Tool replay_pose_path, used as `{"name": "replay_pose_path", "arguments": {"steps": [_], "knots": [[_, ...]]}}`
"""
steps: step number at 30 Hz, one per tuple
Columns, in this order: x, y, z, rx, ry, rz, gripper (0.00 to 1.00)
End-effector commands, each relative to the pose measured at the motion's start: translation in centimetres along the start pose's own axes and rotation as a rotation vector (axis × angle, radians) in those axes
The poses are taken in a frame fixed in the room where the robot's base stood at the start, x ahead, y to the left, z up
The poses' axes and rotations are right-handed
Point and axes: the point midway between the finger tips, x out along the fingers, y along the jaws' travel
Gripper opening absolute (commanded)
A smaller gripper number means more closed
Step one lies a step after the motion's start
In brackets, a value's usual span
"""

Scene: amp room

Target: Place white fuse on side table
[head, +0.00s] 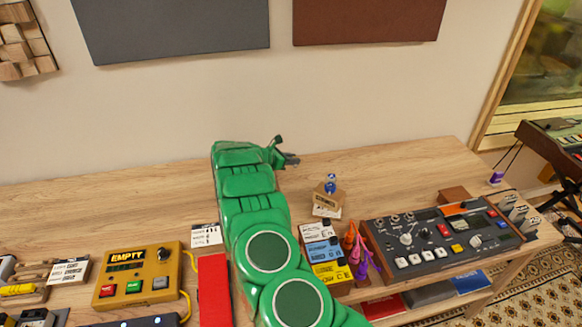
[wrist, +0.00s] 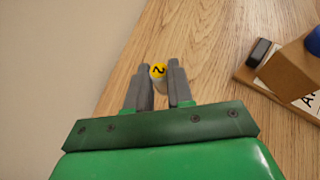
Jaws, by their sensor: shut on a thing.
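My gripper (wrist: 159,85) is shut on a small pale cylinder with a yellow end marked with a black figure, which looks like the white fuse (wrist: 160,84). The fuse sits between the two grey fingertips, above the wooden tabletop. In the head view my gripper (head: 289,159) is at the back of the long wooden table (head: 400,160), near the wall; the fuse cannot be made out there. I cannot tell whether the fuse touches the wood. No separate side table can be told apart in these views.
A small cardboard stand (head: 327,200) with a blue item is right of my gripper. A control console (head: 440,235) fills the right end, with pale upright pieces (head: 515,211) beside it. A yellow box marked EMPTY (head: 138,275) is at left. The table's back strip is mostly clear.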

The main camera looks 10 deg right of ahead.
Motion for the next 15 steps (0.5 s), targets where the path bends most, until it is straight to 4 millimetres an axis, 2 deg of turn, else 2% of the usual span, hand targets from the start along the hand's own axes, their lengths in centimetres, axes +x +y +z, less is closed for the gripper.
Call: {"name": "replay_pose_path", "arguments": {"steps": [11, 15], "knots": [[0.6, 0.7, -0.7, -0.002, 0.000, 0.001, 0.00], [1.2, 1.0, -1.5, -0.003, 0.001, -0.001, 0.00]]}}
